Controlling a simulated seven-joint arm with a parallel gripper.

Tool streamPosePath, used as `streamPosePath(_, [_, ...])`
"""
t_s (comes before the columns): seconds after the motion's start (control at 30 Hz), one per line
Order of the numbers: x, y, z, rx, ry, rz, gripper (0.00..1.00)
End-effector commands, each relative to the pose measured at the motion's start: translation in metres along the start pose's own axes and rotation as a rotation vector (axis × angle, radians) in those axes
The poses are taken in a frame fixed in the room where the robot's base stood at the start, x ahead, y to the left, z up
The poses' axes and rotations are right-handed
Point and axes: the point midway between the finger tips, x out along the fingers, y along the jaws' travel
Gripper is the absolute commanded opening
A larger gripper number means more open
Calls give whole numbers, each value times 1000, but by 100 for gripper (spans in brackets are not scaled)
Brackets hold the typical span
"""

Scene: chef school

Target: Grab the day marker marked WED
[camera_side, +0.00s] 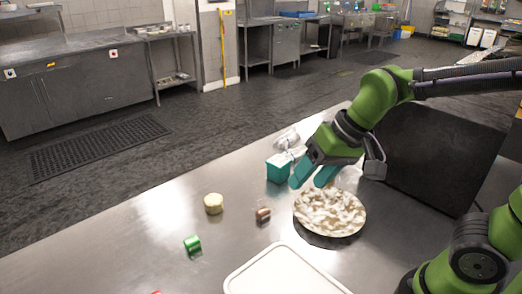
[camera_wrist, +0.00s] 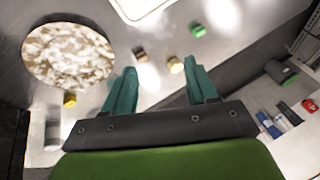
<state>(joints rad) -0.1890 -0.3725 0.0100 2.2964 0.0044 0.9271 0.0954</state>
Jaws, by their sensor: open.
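My gripper (camera_side: 309,178) is open and empty above the steel table, between the teal box and the plate; its teal fingers also show in the wrist view (camera_wrist: 160,76). Several small block-like items could be day markers: a green one (camera_side: 192,243), a brown one (camera_side: 263,215) and a cream one (camera_side: 213,204). In the wrist view the green (camera_wrist: 197,29), brown (camera_wrist: 140,54) and cream (camera_wrist: 175,65) items lie beyond the fingers. A small yellow item (camera_wrist: 69,100) sits by the plate's edge there. No WED lettering is readable on any of them.
A round plate with a mottled white and brown surface (camera_side: 330,212) is right of my gripper. A teal box (camera_side: 279,170) stands close on its left. A white tray (camera_side: 282,270) lies at the front. A dark panel (camera_side: 440,155) stands at the right.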

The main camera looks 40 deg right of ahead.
Motion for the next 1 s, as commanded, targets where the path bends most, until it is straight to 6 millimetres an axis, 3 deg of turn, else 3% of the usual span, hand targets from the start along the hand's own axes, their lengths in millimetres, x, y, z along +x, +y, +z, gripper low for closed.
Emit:
streamPosePath(0.27, [78, -102, -20, 320, -221, 44, 57])
streamPosePath(0.5, [157, -191, -8, 814, -349, 169, 57])
streamPosePath(0.6, [170, -215, -10, 1036, -362, 206, 57])
streamPosePath(0.7, [162, -229, -19, 1210, -359, 211, 57])
streamPosePath(0.83, [160, -230, -19, 1334, -356, 239, 57])
streamPosePath(1.0, [177, -229, -11, 1364, -356, 252, 57])
